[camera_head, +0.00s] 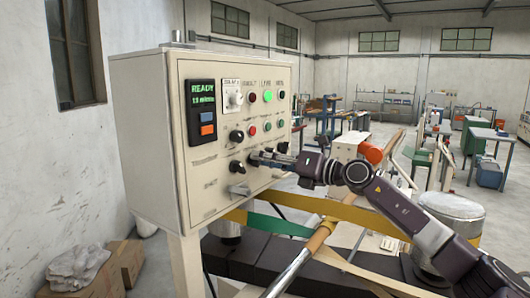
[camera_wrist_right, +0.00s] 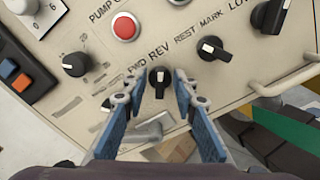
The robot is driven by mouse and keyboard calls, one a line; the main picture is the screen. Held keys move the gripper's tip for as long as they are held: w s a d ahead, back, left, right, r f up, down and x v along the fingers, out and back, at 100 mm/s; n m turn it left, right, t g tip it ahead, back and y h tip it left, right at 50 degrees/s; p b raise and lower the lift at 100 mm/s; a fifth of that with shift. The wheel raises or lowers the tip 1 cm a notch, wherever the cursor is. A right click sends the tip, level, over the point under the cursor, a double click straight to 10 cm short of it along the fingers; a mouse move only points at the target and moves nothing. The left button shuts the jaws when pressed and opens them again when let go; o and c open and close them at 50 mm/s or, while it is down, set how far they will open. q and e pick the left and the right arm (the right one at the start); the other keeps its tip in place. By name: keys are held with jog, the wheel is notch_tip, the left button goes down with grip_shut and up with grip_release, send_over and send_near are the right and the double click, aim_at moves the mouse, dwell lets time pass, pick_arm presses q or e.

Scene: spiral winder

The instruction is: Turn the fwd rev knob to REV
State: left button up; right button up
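The FWD REV knob (camera_wrist_right: 159,83) is black with a white mark and sits on the cream control panel (camera_head: 184,193) under the FWD and REV lettering. In the right wrist view its white mark points roughly up, between the two words. My right gripper (camera_wrist_right: 158,86) is open, with one blue finger on each side of the knob; gaps show on both sides. In the head view the right gripper (camera_head: 263,158) reaches the panel face from the right and partly covers the knob. My left gripper is not in view.
Close by on the panel are a dial knob (camera_wrist_right: 75,65), a red button (camera_wrist_right: 126,27), the REST MARK knob (camera_wrist_right: 211,48) and a grey handle (camera_wrist_right: 145,134). Yellow (camera_head: 330,211) and green (camera_head: 279,225) bands run below my right arm. Cardboard boxes (camera_head: 125,264) lie at the left.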

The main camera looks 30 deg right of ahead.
notch_tip(320, 180, up, 10)
jog(key=shift+f, duration=0.1)
dwell(0.4)
dwell(0.5)
